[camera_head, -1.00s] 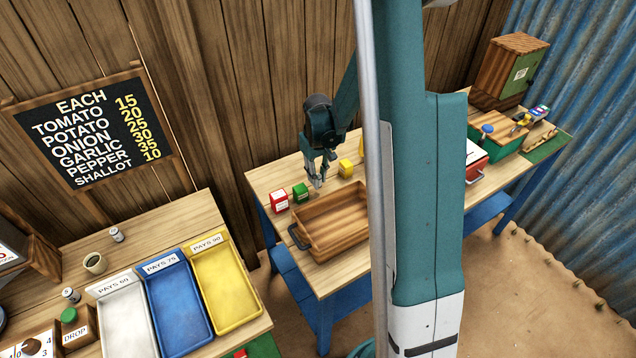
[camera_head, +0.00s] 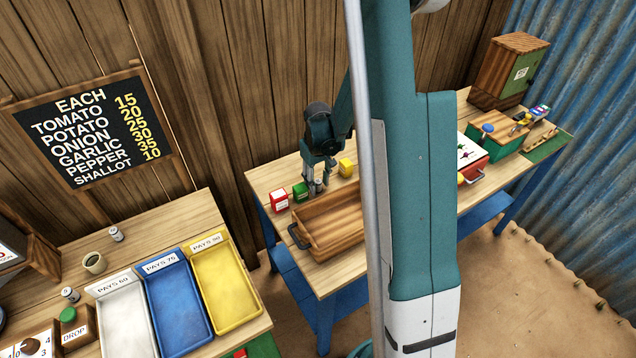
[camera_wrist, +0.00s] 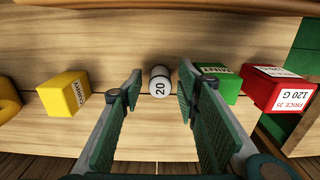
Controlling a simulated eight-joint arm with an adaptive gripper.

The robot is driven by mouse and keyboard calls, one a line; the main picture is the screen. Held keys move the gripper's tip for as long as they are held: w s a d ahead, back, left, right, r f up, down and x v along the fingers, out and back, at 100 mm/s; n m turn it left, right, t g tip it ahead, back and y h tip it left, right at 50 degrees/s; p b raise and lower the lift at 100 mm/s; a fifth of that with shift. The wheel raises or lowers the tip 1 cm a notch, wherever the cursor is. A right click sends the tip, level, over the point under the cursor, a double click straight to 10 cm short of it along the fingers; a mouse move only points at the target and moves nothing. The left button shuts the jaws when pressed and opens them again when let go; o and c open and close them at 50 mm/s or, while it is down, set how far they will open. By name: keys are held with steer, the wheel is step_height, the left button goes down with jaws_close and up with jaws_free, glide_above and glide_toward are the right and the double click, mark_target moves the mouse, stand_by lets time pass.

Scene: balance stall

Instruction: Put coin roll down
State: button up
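The coin roll, a small grey-white cylinder marked 20, (camera_wrist: 160,82) shows in the wrist view on the wooden table, between and just beyond my fingertips. It also shows in the head view (camera_head: 319,186), between the fingers and behind the crate. My gripper (camera_wrist: 160,90) is open, with a visible gap on each side of the roll. In the head view my gripper (camera_head: 319,178) hangs low over the table, pointing down.
A green box (camera_head: 300,192) and a red box (camera_head: 279,201) stand left of my gripper, and a yellow box (camera_head: 346,168) right. A wooden crate (camera_head: 330,238) with a dark handle sits in front. Pay trays (camera_head: 226,285) are on the nearer left table.

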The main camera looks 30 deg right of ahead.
mark_target(317, 181)
steer(key=shift+r, duration=0.1)
stand_by(0.3)
step_height(317, 181, up, 12)
steer(key=shift+p, duration=0.35)
stand_by(0.6)
steer(key=shift+a+r, duration=0.1)
steer(key=shift+r, duration=0.1)
stand_by(0.4)
steer(key=s+a+r+t, duration=0.2)
steer(key=s+a+r, duration=0.35)
steer(key=r, duration=0.25)
steer(key=s+a+r+t, duration=0.1)
steer(key=s+a+r, duration=0.45)
steer(key=r, duration=0.25)
steer(key=s+a+r+t, duration=0.4)
steer(key=s+a, duration=0.5)
steer(key=s, duration=0.5)
steer(key=shift+a, duration=0.4)
steer(key=shift+o, duration=0.5)
